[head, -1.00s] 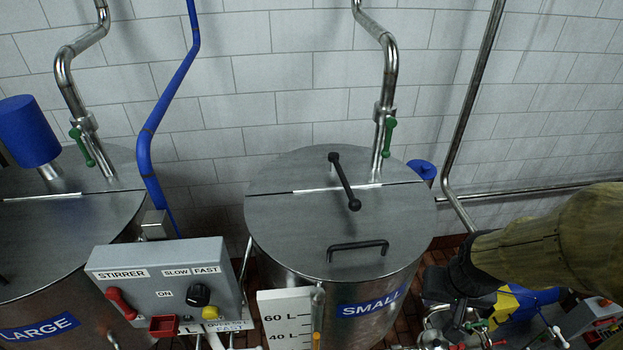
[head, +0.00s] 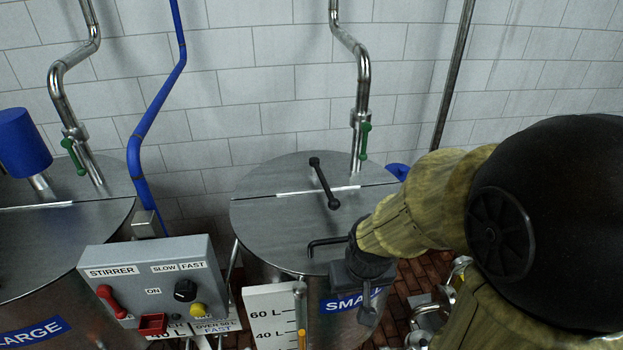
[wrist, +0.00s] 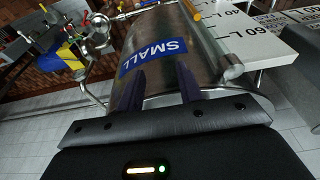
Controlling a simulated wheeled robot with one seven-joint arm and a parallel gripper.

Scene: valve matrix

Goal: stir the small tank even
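The small tank (head: 275,267) is a steel drum with a blue SMALL label, partly hidden by my gripper. On its lid (head: 265,218) sits a black bar with ball ends (head: 324,183), slanting across the lid seam. A black lid handle (head: 325,242) is partly hidden behind my arm. My gripper (head: 360,295) is in front of the tank's right side, near the label and below the lid rim. In the wrist view my gripper (wrist: 163,80) has its two dark fingers apart with nothing between them, in front of the label (wrist: 152,60). I cannot tell whether they touch the tank.
A grey STIRRER box (head: 150,285) stands at left with a red lever (head: 111,300), a black SLOW/FAST knob (head: 185,290) and a yellow button (head: 198,310). A level board (head: 268,312) stands before the small tank. The large tank (head: 60,255) is at far left. Green-handled pipes rise behind.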

